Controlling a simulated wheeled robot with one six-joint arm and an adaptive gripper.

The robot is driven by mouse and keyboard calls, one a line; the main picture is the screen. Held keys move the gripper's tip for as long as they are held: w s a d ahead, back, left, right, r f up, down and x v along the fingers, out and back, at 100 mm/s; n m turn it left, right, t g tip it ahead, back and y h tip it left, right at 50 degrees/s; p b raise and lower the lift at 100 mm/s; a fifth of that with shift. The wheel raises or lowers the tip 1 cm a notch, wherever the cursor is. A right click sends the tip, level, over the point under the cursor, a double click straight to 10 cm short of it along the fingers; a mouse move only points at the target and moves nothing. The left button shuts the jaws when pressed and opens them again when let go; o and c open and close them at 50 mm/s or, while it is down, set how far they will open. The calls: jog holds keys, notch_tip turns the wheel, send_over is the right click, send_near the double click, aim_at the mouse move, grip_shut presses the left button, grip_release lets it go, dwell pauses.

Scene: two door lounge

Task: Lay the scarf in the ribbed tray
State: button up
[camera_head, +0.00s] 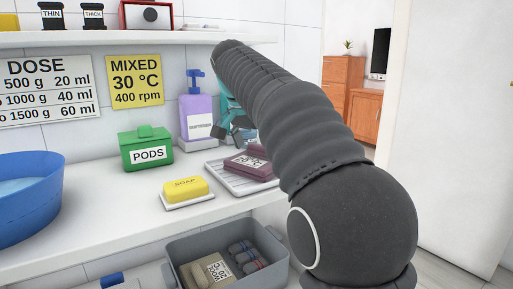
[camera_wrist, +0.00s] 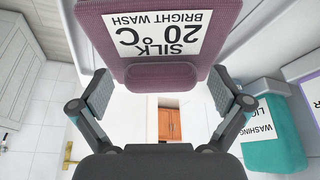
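The scarf (camera_head: 247,165) is a folded plum-coloured bundle with a white label. In the head view it lies on the white ribbed tray (camera_head: 228,180) on the counter, partly hidden behind my arm. In the wrist view the scarf (camera_wrist: 158,75) fills the top middle, with its label reading "SILK 20°C BRIGHT WASH" upside down. My gripper (camera_wrist: 164,92) is open, with its two fingers spread and a gap showing between each finger and the scarf's small front fold. In the head view my gripper (camera_head: 231,129) is just above and left of the scarf.
A yellow soap (camera_head: 186,189) on a white dish and a green pods box (camera_head: 146,150) stand left of the tray. A lilac bottle (camera_head: 197,115) and a teal bottle (camera_wrist: 272,125) are close by. A grey bin (camera_head: 190,245) with folded items sits below. A blue basin (camera_head: 30,205) is far left.

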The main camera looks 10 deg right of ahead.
jog(key=shift+s+a+r, duration=0.1)
jog(key=shift+r, duration=0.5)
jog(key=p+v, duration=0.2)
jog(key=v, duration=0.9)
jog(key=s+d+f+n+t+y, duration=0.2)
jog(key=s+f+n, duration=0.8)
jog(key=s+f, duration=1.7)
notch_tip(320, 180, down, 4)
jog(key=shift+s+d+r+t+y, duration=0.15)
jog(key=shift+s+d+t+y, duration=0.15)
jog(key=shift+d+y, duration=0.4)
